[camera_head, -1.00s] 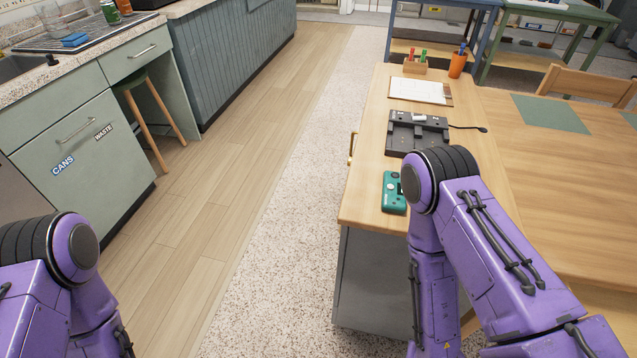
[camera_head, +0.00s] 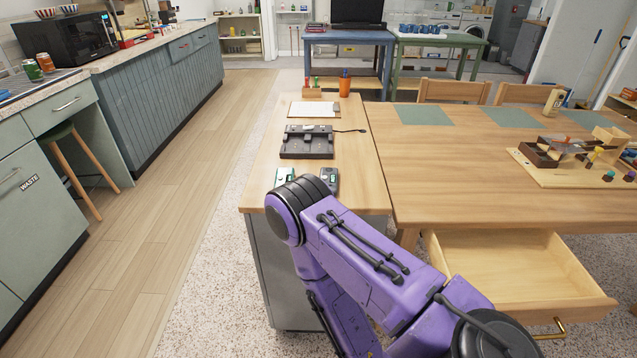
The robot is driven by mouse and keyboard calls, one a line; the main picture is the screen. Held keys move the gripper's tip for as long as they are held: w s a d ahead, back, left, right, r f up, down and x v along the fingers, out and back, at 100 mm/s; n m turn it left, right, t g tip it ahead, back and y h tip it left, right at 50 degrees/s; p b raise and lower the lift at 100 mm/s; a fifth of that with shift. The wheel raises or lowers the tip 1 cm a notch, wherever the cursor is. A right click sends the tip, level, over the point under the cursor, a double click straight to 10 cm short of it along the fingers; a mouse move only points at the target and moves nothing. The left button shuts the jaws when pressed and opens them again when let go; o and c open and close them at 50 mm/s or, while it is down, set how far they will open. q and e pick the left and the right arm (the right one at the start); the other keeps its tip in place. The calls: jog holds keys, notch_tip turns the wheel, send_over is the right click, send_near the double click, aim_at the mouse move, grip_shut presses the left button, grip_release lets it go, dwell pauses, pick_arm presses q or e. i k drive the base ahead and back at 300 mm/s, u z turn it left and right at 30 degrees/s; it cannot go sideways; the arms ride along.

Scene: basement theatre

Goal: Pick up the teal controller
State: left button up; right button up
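The teal controller (camera_head: 284,176) lies on the near end of the narrow wooden desk top. My purple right arm covers most of it, so only a small teal part shows. A dark handheld device (camera_head: 329,178) with a small greenish screen lies just right of it, partly behind the arm. My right arm reaches in from the lower right with its elbow in front of the desk. Its gripper is out of view. My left arm and gripper are out of view.
A dark dock tray (camera_head: 306,143), a paper pad (camera_head: 314,108) and an orange cup (camera_head: 345,84) stand farther back on the desk. The dining table (camera_head: 460,165) is on the right, with an open drawer (camera_head: 515,275) below.

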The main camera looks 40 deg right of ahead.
aim_at(288, 173)
jog(key=k, duration=0.35)
jog(key=z, duration=1.1)
